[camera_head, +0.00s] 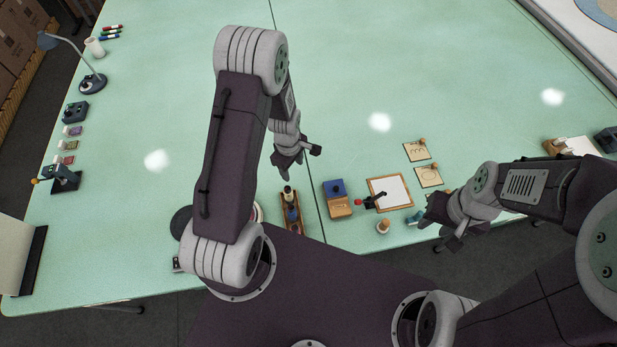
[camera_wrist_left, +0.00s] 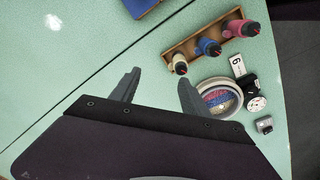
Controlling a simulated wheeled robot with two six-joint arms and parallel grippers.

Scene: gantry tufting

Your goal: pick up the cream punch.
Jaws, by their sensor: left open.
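The cream punch (camera_wrist_left: 180,64) stands at the near-left end of a wooden rack (camera_wrist_left: 207,32) in the left wrist view, beside a blue punch (camera_wrist_left: 208,47) and a pink punch (camera_wrist_left: 240,28). In the head view the cream punch (camera_head: 288,192) is at the far end of the rack (camera_head: 282,213). My left gripper (camera_head: 298,157) is open and empty, above the table and beyond the rack. In the left wrist view, its fingers (camera_wrist_left: 158,80) are apart, with the punch past the right fingertip. My right gripper (camera_head: 440,230) is at the table's front edge, its jaw opening unclear.
A round dish (camera_wrist_left: 220,97) with coloured contents sits beside the rack. A wooden block with a blue top (camera_head: 337,200) and a framed white sheet (camera_head: 392,192) stand to its right. A lamp (camera_head: 92,83) stands far left. The table's middle is clear.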

